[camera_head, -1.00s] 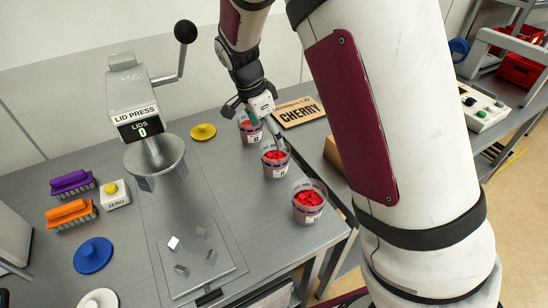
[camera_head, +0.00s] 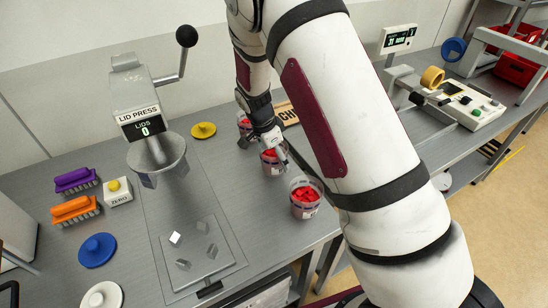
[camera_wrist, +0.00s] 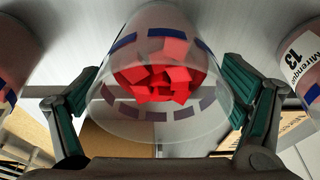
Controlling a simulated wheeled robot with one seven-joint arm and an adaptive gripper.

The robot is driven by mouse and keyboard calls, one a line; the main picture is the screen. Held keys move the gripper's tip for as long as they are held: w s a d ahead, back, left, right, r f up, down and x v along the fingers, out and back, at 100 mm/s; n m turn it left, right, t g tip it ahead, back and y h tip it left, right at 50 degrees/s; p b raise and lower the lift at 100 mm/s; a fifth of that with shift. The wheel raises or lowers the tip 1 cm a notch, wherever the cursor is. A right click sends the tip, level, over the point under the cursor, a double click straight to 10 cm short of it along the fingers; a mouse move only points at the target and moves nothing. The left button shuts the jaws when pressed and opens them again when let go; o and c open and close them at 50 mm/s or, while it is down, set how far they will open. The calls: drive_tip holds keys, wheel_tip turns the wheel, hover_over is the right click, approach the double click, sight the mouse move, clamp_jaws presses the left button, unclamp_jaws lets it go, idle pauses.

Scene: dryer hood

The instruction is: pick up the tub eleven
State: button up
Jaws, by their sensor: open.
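Three clear tubs of red pieces stand in a row on the bench: a back tub (camera_head: 245,124), a middle tub (camera_head: 273,163) and a front tub (camera_head: 304,197). My gripper (camera_head: 264,148) is open at the middle tub, fingers on either side of its upper part. In the wrist view a clear tub (camera_wrist: 158,45) with red pieces sits between the spread fingers; its number is not visible. Another tub (camera_wrist: 10,60) is cut off at the left edge. I cannot read which tub is eleven.
Brushes (camera_head: 75,195) and coloured lids (camera_head: 97,250) lie at the left. A scale display (camera_head: 398,39) stands at the back right.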

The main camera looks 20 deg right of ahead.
drive_tip(key=c, duration=1.4)
drive_tip(key=shift+c, duration=0.2)
drive_tip(key=shift+r, duration=0.15)
drive_tip(key=shift+w+r, duration=0.1)
drive_tip(key=shift+r, duration=0.45)
wheel_tip(320, 180, up, 2)
drive_tip(key=shift+r+b, duration=0.15)
drive_tip(key=shift+b, duration=0.3)
drive_tip(key=s+a+r, duration=0.1)
drive_tip(key=s+a, duration=0.7)
drive_tip(key=s, duration=0.6)
drive_tip(key=shift+r+p, duration=0.15)
drive_tip(key=shift+p, duration=0.15)
